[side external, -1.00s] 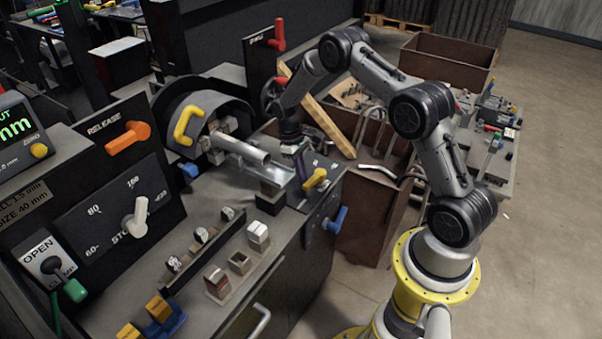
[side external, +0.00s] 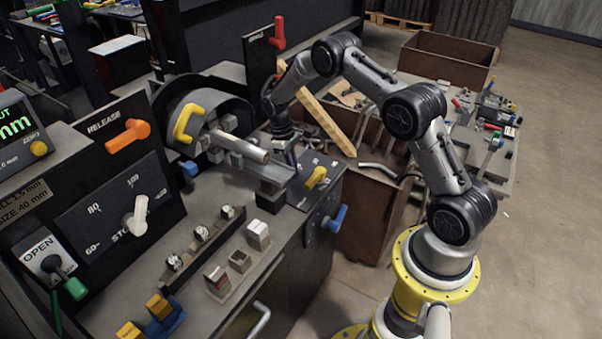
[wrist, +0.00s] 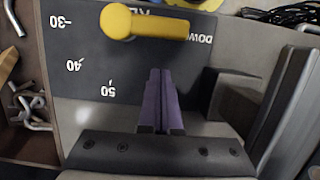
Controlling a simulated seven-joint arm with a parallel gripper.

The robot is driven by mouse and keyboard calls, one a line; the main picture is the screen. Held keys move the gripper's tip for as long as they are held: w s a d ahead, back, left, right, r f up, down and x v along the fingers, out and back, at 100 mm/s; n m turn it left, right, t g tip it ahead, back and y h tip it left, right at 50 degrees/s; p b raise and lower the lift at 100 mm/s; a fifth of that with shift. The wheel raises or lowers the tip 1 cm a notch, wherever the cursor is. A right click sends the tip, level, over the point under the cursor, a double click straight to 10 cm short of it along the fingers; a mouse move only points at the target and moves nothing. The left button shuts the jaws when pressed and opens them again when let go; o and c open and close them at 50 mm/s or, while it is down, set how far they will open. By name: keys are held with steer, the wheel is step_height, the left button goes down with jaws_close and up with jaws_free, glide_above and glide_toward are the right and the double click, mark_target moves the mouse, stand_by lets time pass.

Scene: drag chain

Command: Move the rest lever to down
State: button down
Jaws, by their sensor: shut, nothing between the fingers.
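The rest lever is a yellow lever (side external: 316,178) on a dark plate at the right end of the bench. In the wrist view the yellow lever (wrist: 150,24) lies across the top of its plate (wrist: 105,60), with its round end at the left. The word DOWN shows partly, upside down, beside its right end. My gripper (wrist: 160,72) has purple fingers pressed together and empty. The fingertips point toward the lever and look apart from it in the wrist view. In the side view my gripper (side external: 291,157) is just left of the lever, its tips partly hard to make out.
A metal trough with a bar (side external: 245,150) lies left of my gripper. A blue lever (side external: 336,218) sticks out of the bench front. A rusty bin with bent rods (side external: 378,170) stands to the right. The plate carries marks 30, 40 and 50.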

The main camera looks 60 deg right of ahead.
steer(key=w+v, duration=0.1)
steer(key=v, duration=0.9)
